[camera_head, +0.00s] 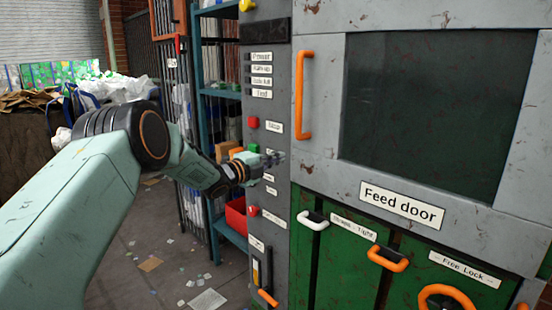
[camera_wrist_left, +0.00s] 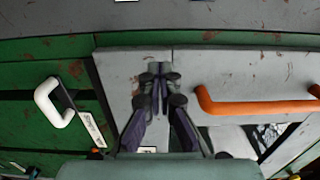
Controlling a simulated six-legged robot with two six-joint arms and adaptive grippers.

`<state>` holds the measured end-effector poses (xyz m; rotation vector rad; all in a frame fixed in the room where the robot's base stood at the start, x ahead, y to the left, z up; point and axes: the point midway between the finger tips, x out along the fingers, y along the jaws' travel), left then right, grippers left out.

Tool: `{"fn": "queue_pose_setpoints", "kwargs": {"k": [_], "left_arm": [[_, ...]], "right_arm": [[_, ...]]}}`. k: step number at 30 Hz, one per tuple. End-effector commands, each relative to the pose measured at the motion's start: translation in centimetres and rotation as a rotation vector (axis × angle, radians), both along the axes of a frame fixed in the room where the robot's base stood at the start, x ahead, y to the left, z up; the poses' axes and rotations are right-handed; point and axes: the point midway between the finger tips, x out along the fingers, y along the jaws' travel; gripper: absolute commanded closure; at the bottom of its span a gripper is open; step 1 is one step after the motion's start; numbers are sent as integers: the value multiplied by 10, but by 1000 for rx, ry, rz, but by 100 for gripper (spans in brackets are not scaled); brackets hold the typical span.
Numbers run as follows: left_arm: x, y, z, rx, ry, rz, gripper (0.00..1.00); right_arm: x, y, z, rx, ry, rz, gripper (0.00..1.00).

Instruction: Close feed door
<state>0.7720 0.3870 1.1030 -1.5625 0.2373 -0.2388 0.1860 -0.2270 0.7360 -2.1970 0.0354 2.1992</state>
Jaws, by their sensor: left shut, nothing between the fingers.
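The feed door (camera_head: 322,140) is a scuffed grey panel with a large dark window and a "Feed door" label (camera_head: 400,205). Its vertical orange handle (camera_head: 303,95) is at the door's left side; an orange handle (camera_wrist_left: 255,107) also shows at right in the left wrist view. I cannot tell whether the door is fully shut or ajar. My left gripper (camera_head: 277,158) is shut and empty, in front of the grey control column, lower left of the handle and apart from it. Its closed fingers (camera_wrist_left: 157,72) show over grey panel in the left wrist view. My right gripper is not in view.
The control column (camera_head: 262,130) carries labels and red and green buttons. Below the door are green panels with a white handle (camera_head: 313,220), an orange handle (camera_head: 388,259) and an orange ring (camera_head: 447,294). A teal shelf (camera_head: 203,110) stands behind; scraps litter the floor (camera_head: 165,245).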

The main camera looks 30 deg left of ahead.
Motion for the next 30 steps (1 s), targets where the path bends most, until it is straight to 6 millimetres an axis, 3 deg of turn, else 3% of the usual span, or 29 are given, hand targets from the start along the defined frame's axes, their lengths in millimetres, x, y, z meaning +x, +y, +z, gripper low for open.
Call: {"fn": "queue_pose_setpoints", "kwargs": {"k": [1,13,18,26,30], "left_arm": [[-5,13,0,-3,-1,7,100],[-33,75,0,-2,0,5,100],[-40,87,0,-1,0,3,100],[-43,89,0,-8,2,2,100],[-43,93,-1,-99,29,23,100]], "right_arm": [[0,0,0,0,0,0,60],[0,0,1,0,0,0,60],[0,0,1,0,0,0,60],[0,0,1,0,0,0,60],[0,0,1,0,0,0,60]]}}
